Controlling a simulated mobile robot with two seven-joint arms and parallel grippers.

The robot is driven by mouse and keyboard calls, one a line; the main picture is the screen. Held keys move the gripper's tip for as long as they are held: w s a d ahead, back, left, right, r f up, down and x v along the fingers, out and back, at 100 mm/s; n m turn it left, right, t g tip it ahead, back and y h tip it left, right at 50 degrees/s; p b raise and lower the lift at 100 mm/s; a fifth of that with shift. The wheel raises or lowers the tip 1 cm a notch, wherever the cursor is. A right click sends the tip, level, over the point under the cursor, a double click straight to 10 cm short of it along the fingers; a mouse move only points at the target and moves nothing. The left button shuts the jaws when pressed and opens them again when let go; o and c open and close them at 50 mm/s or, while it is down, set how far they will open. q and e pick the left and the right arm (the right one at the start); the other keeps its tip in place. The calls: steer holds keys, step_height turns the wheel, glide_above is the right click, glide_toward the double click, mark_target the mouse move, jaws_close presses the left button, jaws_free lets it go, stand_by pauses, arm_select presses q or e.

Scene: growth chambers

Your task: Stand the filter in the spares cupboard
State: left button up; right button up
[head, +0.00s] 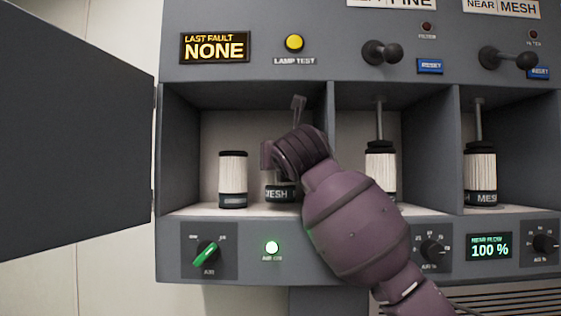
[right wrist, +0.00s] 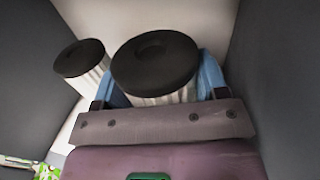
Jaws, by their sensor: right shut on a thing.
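My right gripper (right wrist: 160,82) reaches into the open-doored left compartment (head: 225,128) and is shut on a filter. In the right wrist view, its blue fingers sit on both sides of the filter's white body below a round black cap (right wrist: 155,62). In the head view, the lower part of this held filter (head: 280,192) shows a dark band reading "MESH"; my wrist hides its top. It looks upright, close to the compartment floor; I cannot tell whether it touches. A second white filter (head: 233,180) with a black cap stands to its left, apart from it. My left gripper is not in view.
The dark door (head: 75,118) stands open at the left. Compartments to the right hold a filter under a rod (head: 381,168) and another labelled filter (head: 481,175). Divider walls bound the left compartment. A green-handled knob (head: 207,253) and a lit lamp (head: 272,247) sit below.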

steer(key=shift+s+f, duration=0.15)
steer(key=shift+f, duration=0.5)
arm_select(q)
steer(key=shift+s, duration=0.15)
arm_select(e)
steer(key=shift+f, duration=0.25)
steer(key=o, duration=1)
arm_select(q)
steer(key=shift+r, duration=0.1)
arm_select(e)
steer(key=shift+r, duration=0.15)
steer(key=shift+s+d, duration=0.1)
steer(key=shift+s, duration=0.15)
arm_select(q)
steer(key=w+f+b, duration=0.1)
steer(key=b, duration=0.1)
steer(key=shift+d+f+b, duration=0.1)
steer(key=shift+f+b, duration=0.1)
steer(key=shift+b, duration=0.2)
arm_select(e)
steer(key=s, duration=0.3)
steer(key=s+d, duration=0.1)
steer(key=s, duration=0.3)
steer(key=s+d, duration=0.1)
steer(key=s, duration=0.3)
steer(key=shift+s+d, duration=0.1)
steer(key=shift+s, duration=0.05)
